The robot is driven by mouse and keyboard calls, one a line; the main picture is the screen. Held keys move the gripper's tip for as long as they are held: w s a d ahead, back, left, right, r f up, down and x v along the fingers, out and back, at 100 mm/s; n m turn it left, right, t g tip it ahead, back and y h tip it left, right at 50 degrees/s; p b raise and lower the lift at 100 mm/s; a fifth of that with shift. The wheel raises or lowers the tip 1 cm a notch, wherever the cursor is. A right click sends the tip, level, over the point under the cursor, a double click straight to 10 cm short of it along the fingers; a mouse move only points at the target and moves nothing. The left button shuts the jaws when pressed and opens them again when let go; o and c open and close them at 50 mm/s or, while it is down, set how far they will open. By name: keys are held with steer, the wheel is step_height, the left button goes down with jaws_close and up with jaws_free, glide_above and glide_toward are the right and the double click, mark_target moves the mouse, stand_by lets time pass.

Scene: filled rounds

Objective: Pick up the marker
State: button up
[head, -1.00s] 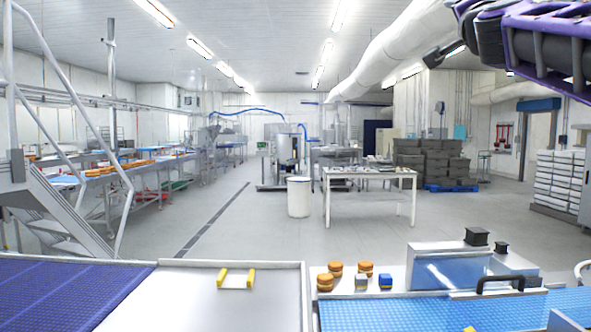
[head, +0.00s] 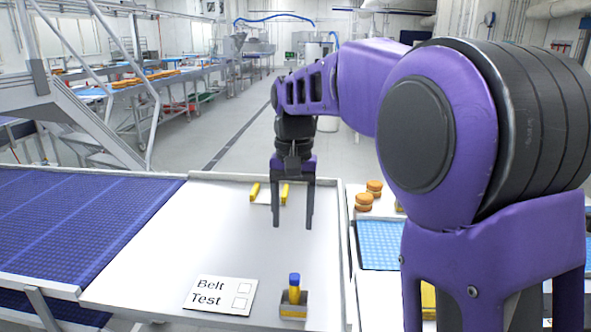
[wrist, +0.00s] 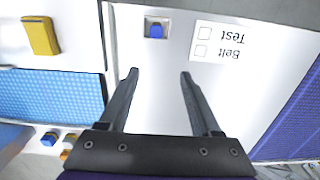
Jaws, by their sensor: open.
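The marker (head: 294,290) has a yellow body and a blue cap. It stands upright in a small metal-and-yellow holder (head: 294,310) on the white table, near its front edge. In the wrist view the blue end of the marker (wrist: 156,31) shows from above, inside the holder. My gripper (head: 292,226) points down over the table, behind the marker in the head view, open and empty. In the wrist view the gripper's fingertips (wrist: 158,74) are apart, with bare table between them; the marker lies beyond them, roughly in line with the gap.
A "Belt Test" card (head: 221,295) with two empty boxes lies left of the marker. Two yellow rails (head: 270,194) stand at the table's back. A purple-blue belt (head: 80,225) adjoins left. At right are a light-blue belt (wrist: 55,97), a yellow block (wrist: 41,36) and orange rounds (head: 368,196).

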step_height(320, 180, up, 4)
glide_above(295, 276)
steer(key=f+b, duration=0.1)
steer(key=f, duration=0.5)
steer(key=f+b, duration=0.1)
steer(key=f, duration=0.5)
steer(key=shift+w+d, duration=0.1)
steer(key=shift+d, duration=0.1)
steer(key=shift+a+f+b, duration=0.15)
steer(key=shift+f+b, duration=0.3)
steer(key=shift+f, duration=1.2)
steer(key=shift+a+f+b, duration=0.1)
steer(key=shift+f+b, duration=0.3)
steer(key=shift+f, duration=1.2)
jaws_close()
